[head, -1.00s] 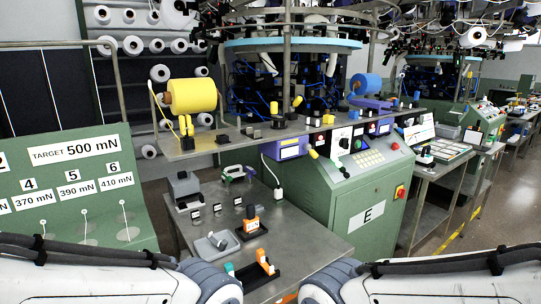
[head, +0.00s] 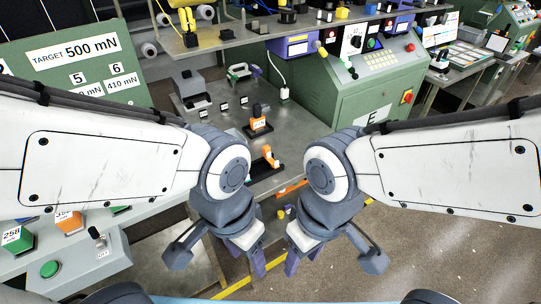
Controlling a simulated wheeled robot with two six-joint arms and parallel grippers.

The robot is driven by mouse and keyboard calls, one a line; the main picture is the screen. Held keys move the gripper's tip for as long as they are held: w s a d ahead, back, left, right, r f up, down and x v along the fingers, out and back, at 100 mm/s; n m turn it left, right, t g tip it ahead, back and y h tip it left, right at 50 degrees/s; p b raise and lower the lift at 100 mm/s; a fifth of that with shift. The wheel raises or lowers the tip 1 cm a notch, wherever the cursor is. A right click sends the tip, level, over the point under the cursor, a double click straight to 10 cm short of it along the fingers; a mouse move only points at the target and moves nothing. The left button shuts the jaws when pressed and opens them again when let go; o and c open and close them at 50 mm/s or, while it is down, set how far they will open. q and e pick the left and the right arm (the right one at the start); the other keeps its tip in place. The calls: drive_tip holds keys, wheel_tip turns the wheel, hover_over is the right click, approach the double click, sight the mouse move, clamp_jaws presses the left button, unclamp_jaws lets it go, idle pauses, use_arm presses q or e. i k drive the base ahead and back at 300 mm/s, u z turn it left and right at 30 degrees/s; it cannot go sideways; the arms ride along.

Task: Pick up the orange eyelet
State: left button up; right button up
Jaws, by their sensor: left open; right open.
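A small upright orange piece (head: 267,153) stands on a black tray on the grey metal table (head: 205,88); it may be the orange eyelet, but its hole is too small to make out. A second orange piece with a label (head: 258,125) sits on a dark base just behind it. My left gripper (head: 256,257) hangs in front of the table, pointing down, open and empty. My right gripper (head: 301,260) hangs to its right, also open and empty. Both are apart from the orange pieces. My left arm hides part of the table's left side.
A green machine cabinet (head: 345,98) stands right behind the table. A panel with a green button (head: 50,269) is at lower left. Floor at lower right is clear.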

sight(266, 154)
drive_tip(key=z, duration=0.05)
drive_tip(key=k, duration=0.35)
drive_tip(key=z, duration=0.9)
drive_tip(key=i, duration=1.2)
drive_tip(key=u, duration=0.45)
